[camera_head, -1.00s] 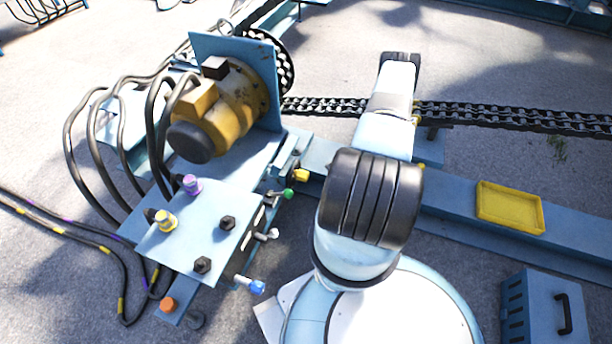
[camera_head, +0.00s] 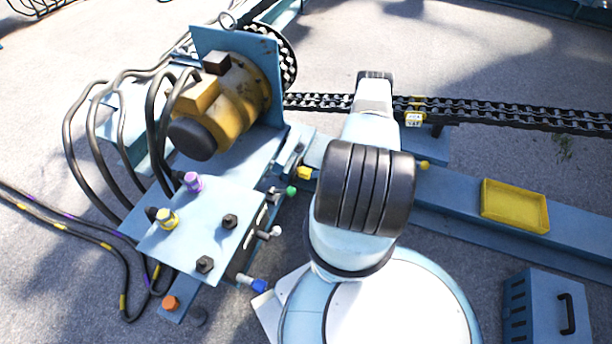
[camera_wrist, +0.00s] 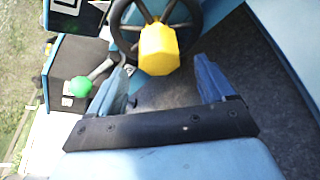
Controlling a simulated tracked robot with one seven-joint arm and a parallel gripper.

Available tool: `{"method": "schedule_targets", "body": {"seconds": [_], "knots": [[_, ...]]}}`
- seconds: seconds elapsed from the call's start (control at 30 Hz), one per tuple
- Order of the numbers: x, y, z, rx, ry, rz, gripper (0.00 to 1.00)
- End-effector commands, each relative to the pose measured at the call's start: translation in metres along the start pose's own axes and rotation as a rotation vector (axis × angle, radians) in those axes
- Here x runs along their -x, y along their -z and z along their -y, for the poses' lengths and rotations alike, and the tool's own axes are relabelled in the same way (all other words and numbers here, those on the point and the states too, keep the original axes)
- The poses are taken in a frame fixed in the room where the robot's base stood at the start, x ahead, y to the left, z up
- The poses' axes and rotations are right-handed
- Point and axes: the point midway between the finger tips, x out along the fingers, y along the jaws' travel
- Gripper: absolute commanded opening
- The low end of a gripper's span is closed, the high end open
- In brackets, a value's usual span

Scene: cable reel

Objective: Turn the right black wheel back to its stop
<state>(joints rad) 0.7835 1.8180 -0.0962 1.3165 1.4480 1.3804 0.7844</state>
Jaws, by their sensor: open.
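A black spoked wheel (camera_wrist: 192,12) shows at the top of the wrist view, cut off by the frame edge. A yellow faceted knob (camera_wrist: 158,48) stands in front of its lower rim and covers part of it. I cannot tell whether this is the right wheel. My gripper (camera_wrist: 163,80) is open, with its two blue fingers apart and nothing held between them. The fingers point toward the wheel, and the knob lies just ahead between their tips. In the head view my arm hides the gripper, and I cannot make out the wheel there.
A green-tipped lever (camera_wrist: 80,87) stands close left of my gripper; the green tip also shows in the head view (camera_head: 291,190). A yellow motor (camera_head: 232,112), a valve block (camera_head: 195,240) with hoses, a chain (camera_head: 500,112) and a yellow tray (camera_head: 515,205) surround my arm.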

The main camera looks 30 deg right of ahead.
Motion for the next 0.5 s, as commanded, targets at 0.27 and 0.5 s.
{"method": "schedule_targets", "body": {"seconds": [0.27,0.5], "knots": [[-0.039,0.0,0.0,0.001,-0.001,-0.001,0.83],[-0.051,0.0,0.0,0.0,0.0,0.0,0.83]]}}
